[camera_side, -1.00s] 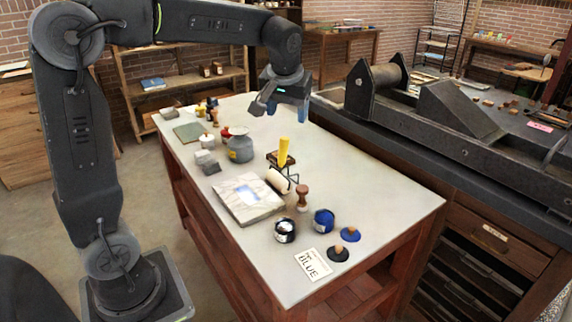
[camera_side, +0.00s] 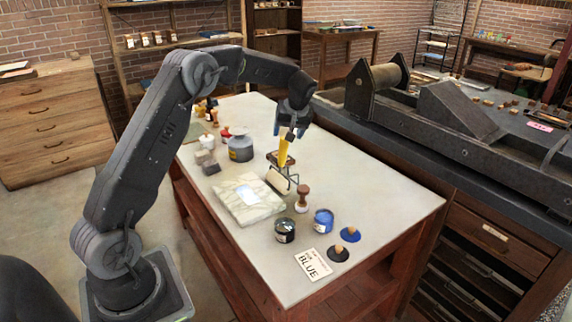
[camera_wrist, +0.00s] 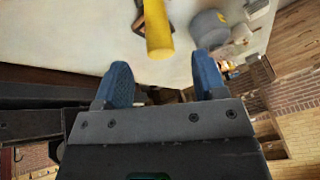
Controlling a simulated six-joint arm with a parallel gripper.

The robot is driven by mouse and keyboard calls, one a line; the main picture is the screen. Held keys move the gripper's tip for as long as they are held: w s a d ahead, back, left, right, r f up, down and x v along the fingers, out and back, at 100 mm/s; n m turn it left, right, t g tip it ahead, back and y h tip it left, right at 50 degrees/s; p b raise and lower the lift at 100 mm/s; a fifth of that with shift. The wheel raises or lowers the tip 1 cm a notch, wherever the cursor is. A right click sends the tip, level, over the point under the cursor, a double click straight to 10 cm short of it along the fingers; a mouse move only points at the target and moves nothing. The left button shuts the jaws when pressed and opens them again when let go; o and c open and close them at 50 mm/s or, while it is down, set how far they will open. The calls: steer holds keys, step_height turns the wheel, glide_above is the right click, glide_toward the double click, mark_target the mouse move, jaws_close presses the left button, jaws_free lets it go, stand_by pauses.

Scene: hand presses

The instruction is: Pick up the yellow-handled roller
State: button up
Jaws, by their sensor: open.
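The yellow-handled roller (camera_side: 283,153) stands on the table with its handle pointing up and its pale roller cylinder low at the front. My gripper (camera_side: 292,131) is just above the handle's top in the side view, with the fingers pointing down. In the wrist view the yellow handle (camera_wrist: 158,30) shows at the top, ahead of and between my two blue fingers (camera_wrist: 163,82). The fingers are spread apart with nothing between their tips. The roller's cylinder is out of the wrist view.
A stone slab (camera_side: 249,200) lies left of the roller. A wooden-handled stamp (camera_side: 302,198), a black jar (camera_side: 285,230) and a blue jar (camera_side: 323,221) stand in front. A grey pot (camera_side: 241,149) stands behind left. The table's right side is clear.

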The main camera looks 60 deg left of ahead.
mark_target(284, 143)
steer(key=shift+x, duration=3.35)
steer(key=shift+c, duration=0.5)
steer(key=shift+w+r, duration=0.1)
steer(key=shift+r, duration=0.05)
steer(key=c, duration=0.8)
steer(key=shift+c, duration=0.2)
